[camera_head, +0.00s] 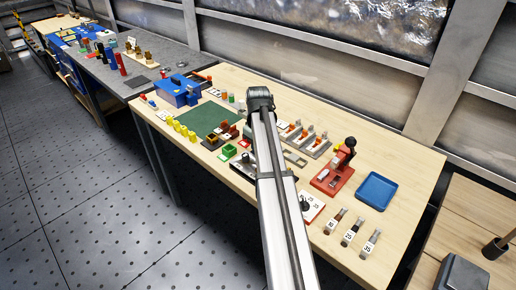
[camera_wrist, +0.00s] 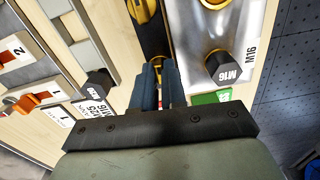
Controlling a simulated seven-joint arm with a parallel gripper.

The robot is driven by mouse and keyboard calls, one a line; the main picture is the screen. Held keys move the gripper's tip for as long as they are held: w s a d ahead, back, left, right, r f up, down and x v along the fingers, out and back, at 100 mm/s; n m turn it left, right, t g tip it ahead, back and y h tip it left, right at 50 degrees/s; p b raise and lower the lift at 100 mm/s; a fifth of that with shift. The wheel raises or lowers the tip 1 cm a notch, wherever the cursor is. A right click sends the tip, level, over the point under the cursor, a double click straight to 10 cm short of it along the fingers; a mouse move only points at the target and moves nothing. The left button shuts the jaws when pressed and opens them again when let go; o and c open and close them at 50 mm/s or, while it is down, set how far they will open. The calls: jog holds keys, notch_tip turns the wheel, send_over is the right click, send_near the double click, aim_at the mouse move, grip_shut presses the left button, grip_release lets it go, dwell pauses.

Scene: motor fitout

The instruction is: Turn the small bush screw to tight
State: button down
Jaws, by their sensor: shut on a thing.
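My gripper (camera_wrist: 159,70) shows in the wrist view with its two blue-grey fingers close together, shut on a narrow dark bar (camera_wrist: 150,38) with yellow rings. The fingers hide much of the bar. A black hex head marked M16 (camera_wrist: 226,68) stands on a silver plate (camera_wrist: 195,42) just right of the fingers. Another dark hex head (camera_wrist: 98,84) stands to the left, beside small printed labels. I cannot tell which of these, if any, is the small bush screw. In the head view my arm covers the work spot.
In the wrist view an orange part (camera_wrist: 24,103) lies left and a green tag (camera_wrist: 211,97) lies near the plate. In the head view the bench holds a red press (camera_head: 333,176), a blue tray (camera_head: 378,191), a green mat (camera_head: 210,118) and a blue box (camera_head: 180,90).

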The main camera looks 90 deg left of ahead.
jog(key=m, duration=1.3)
jog(key=shift+m, duration=1.9)
jog(key=c, duration=1.2)
grip_release()
jog(key=shift+r, duration=0.1)
